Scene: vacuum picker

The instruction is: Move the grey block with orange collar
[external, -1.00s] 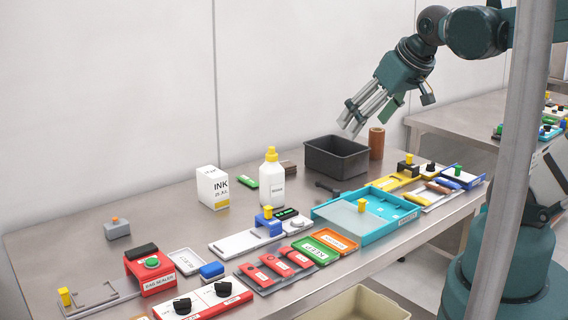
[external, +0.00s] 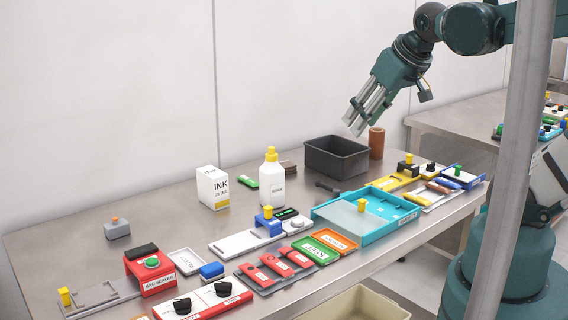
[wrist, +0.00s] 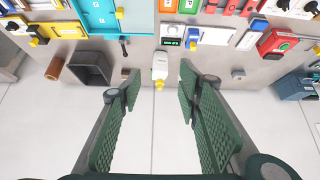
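The grey block with an orange top piece (external: 117,229) sits alone on the bench at the far left in the external view. In the wrist view it is a small grey shape (wrist: 238,74) right of the fingers, near the bench's wall-side edge. My gripper (external: 356,122) is raised above the back of the bench, near the black bin, far to the right of the block. In the wrist view my gripper (wrist: 159,88) has its two green-padded fingers apart with nothing held between them.
A black bin (external: 336,157) and brown cylinder (external: 376,143) stand below my gripper. A white bottle with yellow cap (external: 271,180) and ink box (external: 213,188) stand between gripper and block. A red bag sealer (external: 150,272) is in front of the block. Bench around the block is clear.

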